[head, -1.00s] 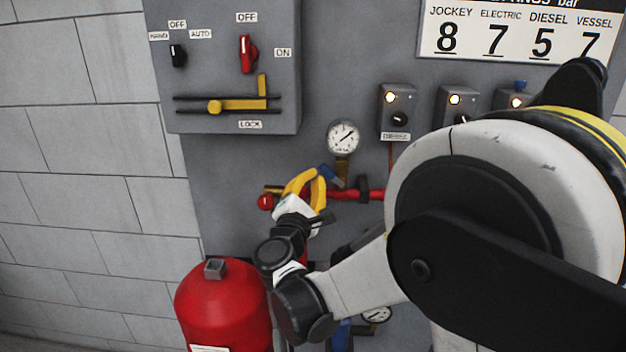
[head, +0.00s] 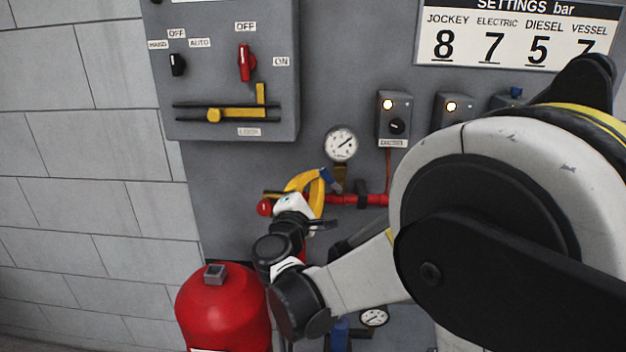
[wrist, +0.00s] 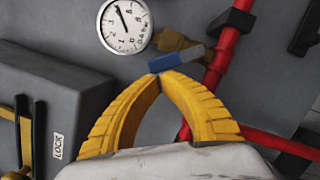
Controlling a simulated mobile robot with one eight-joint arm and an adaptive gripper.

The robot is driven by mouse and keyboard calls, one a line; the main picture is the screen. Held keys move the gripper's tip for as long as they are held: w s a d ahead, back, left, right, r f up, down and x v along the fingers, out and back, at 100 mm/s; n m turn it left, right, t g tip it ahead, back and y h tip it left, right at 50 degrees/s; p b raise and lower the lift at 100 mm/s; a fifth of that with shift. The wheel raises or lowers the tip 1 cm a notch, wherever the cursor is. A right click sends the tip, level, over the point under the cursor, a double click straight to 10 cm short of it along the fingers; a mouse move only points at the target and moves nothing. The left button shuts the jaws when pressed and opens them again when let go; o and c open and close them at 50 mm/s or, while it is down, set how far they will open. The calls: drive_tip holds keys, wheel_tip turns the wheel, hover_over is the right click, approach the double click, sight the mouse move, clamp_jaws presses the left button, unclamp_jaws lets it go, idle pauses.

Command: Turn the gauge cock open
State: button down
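The gauge cock is a brass fitting with a blue lever handle (head: 331,180), just below a round white pressure gauge (head: 341,144). The lever also shows in the wrist view (wrist: 180,59), slanting from the brass body (wrist: 181,44) down to the left. The gauge dial (wrist: 125,25) is above it. My gripper (head: 320,174) has yellow curved fingers. In the wrist view its fingertips (wrist: 160,75) are brought together at the lever's lower left end. They seem to touch it, but I cannot tell whether any of it is between them.
A red pipe (head: 372,199) runs behind my gripper, with a red cap (head: 264,207) at its left. A grey switch box (head: 285,105) stands out at upper left. A red vessel (head: 223,310) is below. Small control boxes (head: 394,118) sit to the right of the gauge.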

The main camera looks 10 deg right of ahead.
sight(326, 170)
drive_tip(key=m+p, duration=0.1)
drive_tip(key=d+r+m, duration=0.1)
drive_tip(key=m, duration=0.1)
drive_tip(key=r+m+g+p, duration=0.1)
drive_tip(key=shift+s+d+r+m+p, duration=0.1)
drive_tip(key=shift+s+d+m+p, duration=0.2)
drive_tip(key=shift+d+p, duration=0.05)
drive_tip(key=shift+d, duration=0.1)
drive_tip(key=shift+s+d+r, duration=0.1)
drive_tip(key=shift+d+r, duration=0.05)
drive_tip(key=shift+d, duration=0.15)
idle(0.4)
